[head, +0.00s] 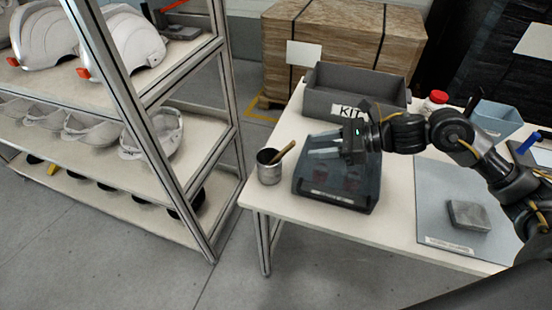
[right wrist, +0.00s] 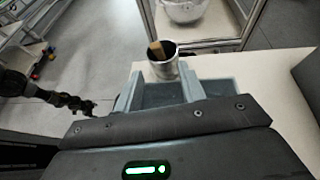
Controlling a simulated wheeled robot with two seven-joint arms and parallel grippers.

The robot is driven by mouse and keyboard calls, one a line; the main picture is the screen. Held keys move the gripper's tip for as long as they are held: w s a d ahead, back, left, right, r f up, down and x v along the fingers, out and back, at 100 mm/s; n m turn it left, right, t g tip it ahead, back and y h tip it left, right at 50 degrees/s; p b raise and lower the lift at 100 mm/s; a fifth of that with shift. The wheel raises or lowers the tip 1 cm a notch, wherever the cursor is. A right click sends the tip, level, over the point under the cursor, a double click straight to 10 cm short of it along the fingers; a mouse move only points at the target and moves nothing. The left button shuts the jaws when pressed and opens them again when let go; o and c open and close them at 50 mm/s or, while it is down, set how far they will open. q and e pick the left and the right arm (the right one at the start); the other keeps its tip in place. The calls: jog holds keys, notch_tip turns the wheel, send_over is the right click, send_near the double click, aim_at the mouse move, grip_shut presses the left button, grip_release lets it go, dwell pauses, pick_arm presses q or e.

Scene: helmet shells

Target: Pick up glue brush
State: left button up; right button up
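The glue brush (head: 284,151) has a brown wooden handle and leans in a metal cup (head: 269,173) at the table's left end. Its lower end is hidden inside the cup. My right gripper (head: 323,146) is open and empty, right of the cup and above a dark tray. Its fingers point left toward the brush and do not touch it. In the right wrist view, the brush handle (right wrist: 157,50) and cup show beyond the two spread fingers, roughly between them. My left gripper is not in the head view; a dark jointed arm at the wrist view's left shows its end unclearly.
The dark tray (head: 338,197) lies under my right gripper. A grey bin (head: 345,100) marked KIT stands behind. A grey mat (head: 440,205) with a grey block (head: 468,215) is at right. A shelf rack (head: 195,150) with helmets stands left, across a floor gap.

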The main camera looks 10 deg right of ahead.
aim_at(288, 151)
jog(key=shift+a, duration=0.15)
jog(key=p+x, duration=0.1)
jog(key=x, duration=0.3)
jog(key=shift+w+a+f+p, duration=0.1)
jog(key=shift+a+p, duration=0.05)
jog(key=shift+p, duration=0.15)
jog(key=shift+w+a+f, duration=0.1)
jog(key=shift+a+f, duration=0.05)
jog(key=shift+a, duration=0.2)
jog(key=shift+w+a+p, duration=0.1)
jog(key=shift+a+p, duration=0.25)
jog(key=shift+p, duration=0.15)
jog(key=p+x, duration=0.1)
jog(key=x, duration=0.3)
jog(key=shift+f, duration=0.2)
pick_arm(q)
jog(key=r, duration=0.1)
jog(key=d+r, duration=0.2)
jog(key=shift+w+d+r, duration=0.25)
pick_arm(e)
jog(key=shift+f, duration=0.1)
